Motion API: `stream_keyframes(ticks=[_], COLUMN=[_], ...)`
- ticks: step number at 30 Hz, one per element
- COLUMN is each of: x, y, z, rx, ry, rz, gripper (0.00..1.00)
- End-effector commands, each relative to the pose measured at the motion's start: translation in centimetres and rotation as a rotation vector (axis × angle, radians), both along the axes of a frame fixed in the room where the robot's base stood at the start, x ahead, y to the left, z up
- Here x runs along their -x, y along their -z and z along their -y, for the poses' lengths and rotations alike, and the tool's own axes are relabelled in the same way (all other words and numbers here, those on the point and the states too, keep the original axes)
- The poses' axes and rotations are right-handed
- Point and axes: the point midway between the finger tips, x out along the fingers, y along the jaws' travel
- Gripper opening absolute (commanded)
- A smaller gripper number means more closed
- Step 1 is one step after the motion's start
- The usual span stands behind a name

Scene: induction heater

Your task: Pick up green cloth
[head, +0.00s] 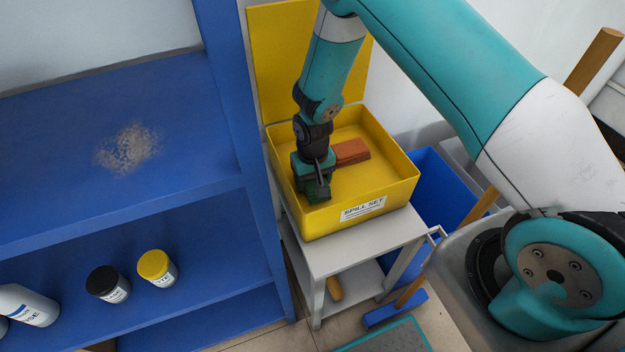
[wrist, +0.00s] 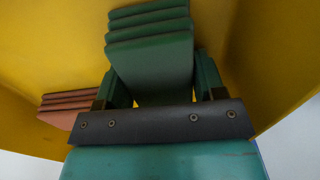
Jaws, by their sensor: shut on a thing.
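The green cloth (wrist: 150,55) is a folded stack of several layers. In the wrist view it sits between the two fingers of my gripper (wrist: 158,85), which is shut on it. In the head view my gripper (head: 316,190) is down inside the yellow spill set box (head: 385,185), at its left side. There only a little dark green of the cloth (head: 318,197) shows by the fingers; the rest is hidden by my gripper. I cannot tell whether the cloth touches the box floor.
A folded red-brown cloth (head: 351,152) lies in the box right of my gripper, also in the wrist view (wrist: 68,107). The box stands on a grey stand (head: 350,258). A blue shelf (head: 190,200) with grey powder (head: 128,148) and several containers is at left. A blue bin (head: 440,185) is at right.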

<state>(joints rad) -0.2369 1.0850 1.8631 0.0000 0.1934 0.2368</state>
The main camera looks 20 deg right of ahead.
Motion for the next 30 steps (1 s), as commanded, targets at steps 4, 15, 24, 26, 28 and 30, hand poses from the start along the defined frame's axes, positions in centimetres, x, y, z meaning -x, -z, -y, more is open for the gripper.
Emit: stream_keyframes(ticks=[4,15,24,26,28,30], x=[0.0,-0.1,-0.1,-0.1,0.0,0.0], y=[-0.8,-9.6,-17.3,-18.2,-19.0,-19.6], z=[0.0,0.0,0.0,0.0,0.0,0.0], rx=[0.0,-0.002,-0.001,-0.001,-0.001,0.0], ry=[0.0,0.0,0.0,0.0,0.0,0.0], rz=[0.001,0.007,0.005,0.004,0.002,0.002], gripper=[0.4,0.4,0.4,0.4,0.4,0.4])
